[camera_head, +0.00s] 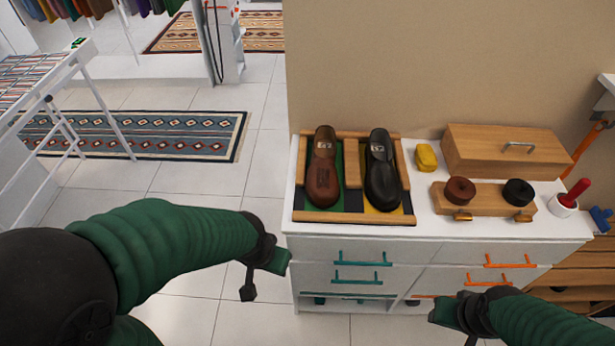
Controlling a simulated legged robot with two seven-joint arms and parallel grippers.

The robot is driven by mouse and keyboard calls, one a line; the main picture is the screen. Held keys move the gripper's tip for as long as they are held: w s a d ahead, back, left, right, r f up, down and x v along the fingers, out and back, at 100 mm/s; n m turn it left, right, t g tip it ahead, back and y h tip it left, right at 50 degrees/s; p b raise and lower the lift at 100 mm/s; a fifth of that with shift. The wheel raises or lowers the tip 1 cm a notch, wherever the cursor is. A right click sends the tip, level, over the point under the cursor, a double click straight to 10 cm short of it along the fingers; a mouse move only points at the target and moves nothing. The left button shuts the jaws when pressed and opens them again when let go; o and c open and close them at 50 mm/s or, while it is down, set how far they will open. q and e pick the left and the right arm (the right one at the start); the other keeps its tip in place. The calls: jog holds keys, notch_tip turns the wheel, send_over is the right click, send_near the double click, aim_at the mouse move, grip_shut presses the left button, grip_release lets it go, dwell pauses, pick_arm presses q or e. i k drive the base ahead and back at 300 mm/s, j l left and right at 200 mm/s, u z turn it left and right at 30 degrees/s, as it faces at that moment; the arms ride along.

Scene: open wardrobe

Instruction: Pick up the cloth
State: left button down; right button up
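A small yellow item (426,157), which looks like a folded cloth or a sponge, lies on the white cabinet top (430,232). It sits between the black shoe and the wooden box; its material is too small to tell. My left gripper (266,278) is open and empty, in front of the cabinet's left end and below its top. My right gripper (455,327) is open and empty, low in front of the drawers. Both grippers are apart from the yellow item, nearer to me.
A brown shoe (322,178) and a black shoe (382,180) stand in a wood-edged tray (353,217). A wooden box (490,150), a block with two round tins (483,200) and a white cup (563,206) with a red-handled tool are at right. Drawer handles (362,259) stick out.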

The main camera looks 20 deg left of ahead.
aim_at(425, 160)
jog(key=i+l+u, duration=0.1)
jog(key=i+u, duration=0.25)
jog(key=i+l+u, duration=0.1)
jog(key=u, duration=0.3)
jog(key=i+l+u, duration=0.15)
jog(key=u, duration=0.2)
jog(key=l, duration=0.1)
